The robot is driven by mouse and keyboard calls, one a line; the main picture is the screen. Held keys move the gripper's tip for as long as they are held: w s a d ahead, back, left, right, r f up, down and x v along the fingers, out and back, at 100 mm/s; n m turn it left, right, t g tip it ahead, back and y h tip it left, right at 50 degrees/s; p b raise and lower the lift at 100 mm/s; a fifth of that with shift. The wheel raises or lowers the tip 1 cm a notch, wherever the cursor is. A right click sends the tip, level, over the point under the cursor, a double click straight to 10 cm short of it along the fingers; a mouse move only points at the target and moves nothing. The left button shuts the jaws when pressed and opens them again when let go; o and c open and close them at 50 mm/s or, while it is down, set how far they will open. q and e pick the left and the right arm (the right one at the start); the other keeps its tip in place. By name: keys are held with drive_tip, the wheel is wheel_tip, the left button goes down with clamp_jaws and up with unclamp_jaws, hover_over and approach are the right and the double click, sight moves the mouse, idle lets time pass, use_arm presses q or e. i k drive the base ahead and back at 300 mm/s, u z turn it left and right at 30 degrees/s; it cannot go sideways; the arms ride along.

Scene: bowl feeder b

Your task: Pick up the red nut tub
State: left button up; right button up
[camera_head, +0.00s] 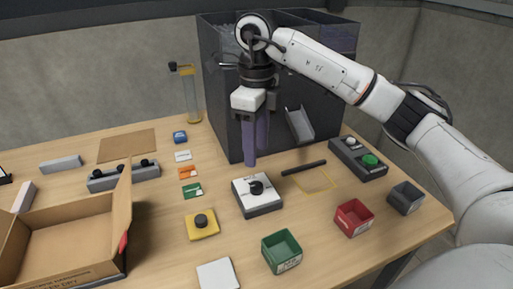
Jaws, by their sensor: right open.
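The red nut tub (354,217) is a small open red box with a pale label on its front. It sits on the right part of the wooden table, between a green tub and a dark grey tub. My right gripper (254,160) hangs over the middle of the table, fingers down, in front of the dark feeder cabinet. It is well to the left of and behind the red tub, apart from it. It is open, and I see nothing held. My left gripper is not in view.
A green tub (282,251) and a grey tub (405,198) flank the red one. A box with a black knob (257,195) stands below my gripper. A control box with a green button (358,159) is behind. An open cardboard box (66,240) is at left.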

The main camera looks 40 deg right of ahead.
sight(353, 217)
drive_tip(key=k, duration=1)
